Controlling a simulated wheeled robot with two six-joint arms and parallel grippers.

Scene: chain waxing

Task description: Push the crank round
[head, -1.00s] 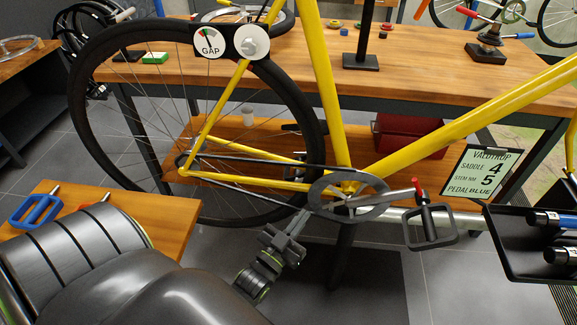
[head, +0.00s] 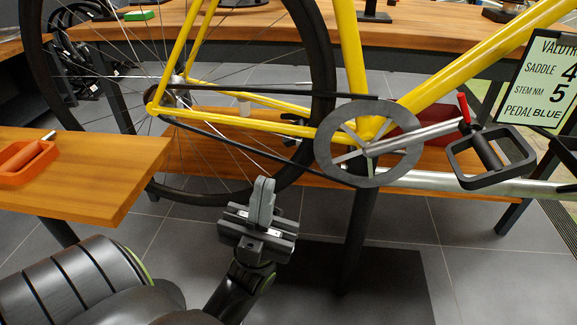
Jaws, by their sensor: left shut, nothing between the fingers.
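The crank (head: 428,136) is a silver arm on the grey chainring (head: 408,168) of the yellow bike (head: 352,50). It points right and slightly up. A black-framed pedal (head: 465,172) with a red-tipped pin hangs at its outer end. The dark chain (head: 235,153) runs from the chainring to the rear hub. My left gripper (head: 262,203) is in the lower middle of the head view, left of and below the chainring, apart from the crank. Its fingers are together and empty, pointing up. My right gripper does not show.
The rear wheel (head: 328,75) stands behind my left gripper. A wooden side table (head: 90,175) at left bears an orange-framed pedal (head: 28,160). A sign (head: 543,75) stands at upper right. A workbench (head: 430,45) runs behind the bike.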

